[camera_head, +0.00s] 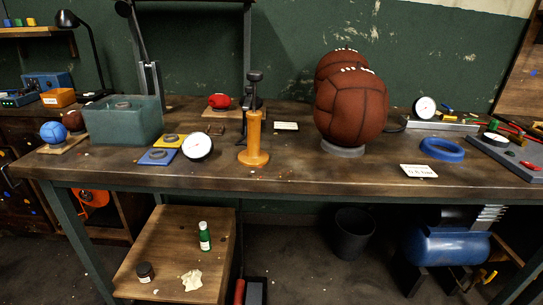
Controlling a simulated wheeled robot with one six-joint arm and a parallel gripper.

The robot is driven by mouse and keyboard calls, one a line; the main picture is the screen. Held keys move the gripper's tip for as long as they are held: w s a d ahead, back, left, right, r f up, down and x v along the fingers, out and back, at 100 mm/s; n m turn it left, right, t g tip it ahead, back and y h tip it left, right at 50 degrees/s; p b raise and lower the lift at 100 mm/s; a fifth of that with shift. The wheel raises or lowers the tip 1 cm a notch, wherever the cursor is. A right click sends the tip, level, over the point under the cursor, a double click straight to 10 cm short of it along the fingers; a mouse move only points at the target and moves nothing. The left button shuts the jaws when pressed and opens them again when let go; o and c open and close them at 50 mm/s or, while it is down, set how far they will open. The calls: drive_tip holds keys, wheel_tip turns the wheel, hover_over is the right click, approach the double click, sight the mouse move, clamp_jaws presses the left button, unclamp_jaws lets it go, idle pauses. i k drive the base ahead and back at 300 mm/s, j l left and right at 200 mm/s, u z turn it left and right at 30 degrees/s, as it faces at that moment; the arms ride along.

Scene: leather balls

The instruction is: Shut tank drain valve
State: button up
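A blue tank (445,247) lies on its side on dark supports under the right part of the workbench. A small yellow piece (487,275), perhaps the drain valve handle, shows low at the tank's right end. It is too small to tell whether it is turned open or shut. The tank's top is partly shaded by the bench, and a ribbed grey part (490,215) shows above its right end. My gripper is not in view.
The wooden workbench (300,180) spans the view above the tank, with leather balls (350,105), an orange hand pump (253,140) and gauges on it. A black bin (354,233) stands left of the tank. A low wooden shelf (170,255) is at left. Floor in front looks clear.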

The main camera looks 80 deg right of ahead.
sight(484, 282)
drive_tip(key=z, duration=0.5)
drive_tip(key=l+z, duration=0.1)
drive_tip(key=z, duration=0.45)
drive_tip(key=l+z, duration=0.1)
drive_tip(key=z, duration=0.95)
drive_tip(key=l+z, duration=0.15)
drive_tip(key=z, duration=0.9)
drive_tip(key=l+z, duration=0.1)
drive_tip(key=z, duration=0.4)
drive_tip(key=i+z, duration=0.1)
drive_tip(key=z, duration=0.4)
